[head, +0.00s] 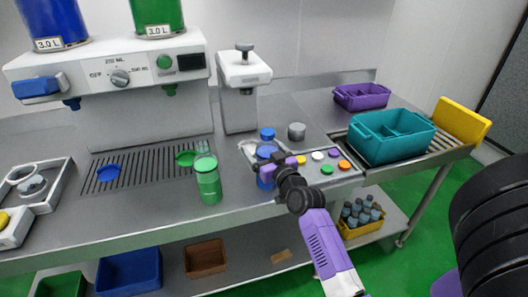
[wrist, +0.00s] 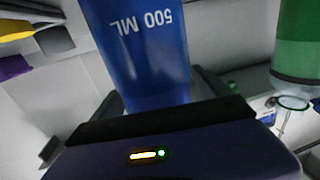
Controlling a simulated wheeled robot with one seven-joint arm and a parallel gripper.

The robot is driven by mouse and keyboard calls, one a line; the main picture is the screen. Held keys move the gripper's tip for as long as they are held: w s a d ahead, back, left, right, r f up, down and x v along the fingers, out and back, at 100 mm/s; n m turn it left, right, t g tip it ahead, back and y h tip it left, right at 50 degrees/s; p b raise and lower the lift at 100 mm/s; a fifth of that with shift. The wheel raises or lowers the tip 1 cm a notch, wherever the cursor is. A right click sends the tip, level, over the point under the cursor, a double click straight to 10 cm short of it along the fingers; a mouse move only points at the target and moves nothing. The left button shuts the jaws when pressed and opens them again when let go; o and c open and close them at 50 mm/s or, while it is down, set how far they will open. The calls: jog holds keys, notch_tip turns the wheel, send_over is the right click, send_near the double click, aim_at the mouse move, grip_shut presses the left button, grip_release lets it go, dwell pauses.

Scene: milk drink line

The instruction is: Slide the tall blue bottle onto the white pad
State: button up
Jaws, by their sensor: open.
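A blue bottle (head: 266,152) stands on the steel counter near its front edge, and my gripper (head: 274,168) is at its side, the jaws open around its body. In the wrist view the blue bottle (wrist: 145,45) fills the space before my gripper, with "500 ML" upside down on it. Whether the jaws touch it cannot be told. A second blue-topped item (head: 267,134) stands just behind, partly hidden. A pale pad-like patch (head: 247,148) shows left of the bottles, below the white press; the bottles and gripper hide part of this area.
A green bottle (head: 208,180) stands to the left, near the drip grate (head: 135,165). The white press (head: 240,90) stands behind. A tray of coloured caps (head: 328,172) and a grey cylinder (head: 296,131) are to the right. A teal crate (head: 392,140) is farther right.

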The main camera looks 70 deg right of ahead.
grip_shut()
jog(key=b+x, duration=0.5)
jog(key=x, duration=0.1)
jog(key=shift+s+d, duration=0.25)
dwell(0.4)
jog(key=shift+r, duration=0.15)
